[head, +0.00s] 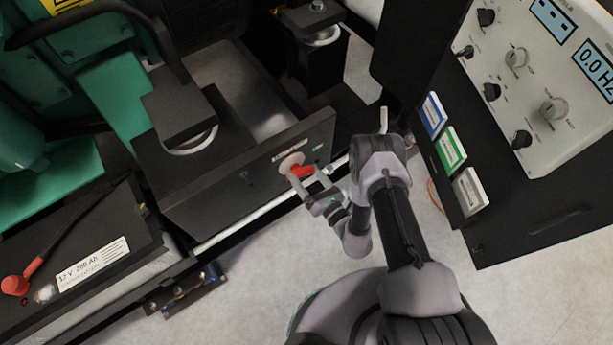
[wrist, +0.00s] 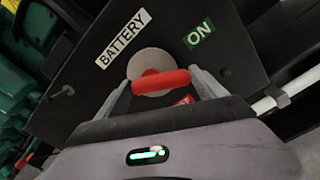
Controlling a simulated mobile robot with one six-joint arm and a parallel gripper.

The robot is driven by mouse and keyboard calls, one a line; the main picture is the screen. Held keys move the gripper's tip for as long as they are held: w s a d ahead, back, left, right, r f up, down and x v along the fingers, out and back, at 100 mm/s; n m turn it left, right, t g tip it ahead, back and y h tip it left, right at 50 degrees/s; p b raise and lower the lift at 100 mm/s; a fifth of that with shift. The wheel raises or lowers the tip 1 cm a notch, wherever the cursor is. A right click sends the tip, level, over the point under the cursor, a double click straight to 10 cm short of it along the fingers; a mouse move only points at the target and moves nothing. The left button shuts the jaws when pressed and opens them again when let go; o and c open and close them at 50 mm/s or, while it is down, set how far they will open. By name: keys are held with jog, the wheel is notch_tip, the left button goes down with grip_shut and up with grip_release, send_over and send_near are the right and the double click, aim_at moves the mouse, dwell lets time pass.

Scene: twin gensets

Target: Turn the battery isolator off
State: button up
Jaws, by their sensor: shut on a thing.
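The battery isolator is a red bar handle (wrist: 161,82) on a pale round disc (wrist: 150,62), set in a dark panel (head: 243,168). The red handle also shows in the head view (head: 301,171). A "BATTERY" label (wrist: 123,38) is at its upper left and a green "ON" label (wrist: 199,33) at its upper right. A red label (wrist: 184,101) below is partly hidden by my gripper. My gripper (wrist: 162,83) is shut on the red handle, one finger at each end. The handle lies nearly level in the wrist view.
A control cabinet with knobs and displays (head: 540,70) stands at the right, close to my arm. A battery (head: 90,262) with a red terminal is at the lower left. A white rail (head: 245,221) runs below the panel. Green machinery (head: 45,180) fills the left.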

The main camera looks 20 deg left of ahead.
jog(key=shift+s+a+f+m+b, duration=0.15)
jog(key=shift+m+b, duration=0.7)
jog(key=shift+m, duration=1.2)
jog(key=shift+s+a+f+m+b, duration=0.1)
jog(key=shift+m+b, duration=0.8)
jog(key=shift+m, duration=1.1)
jog(key=shift+s+a+f+m+b, duration=0.15)
jog(key=shift+m+b, duration=0.7)
jog(key=shift+m, duration=1.2)
jog(key=o, duration=1.3)
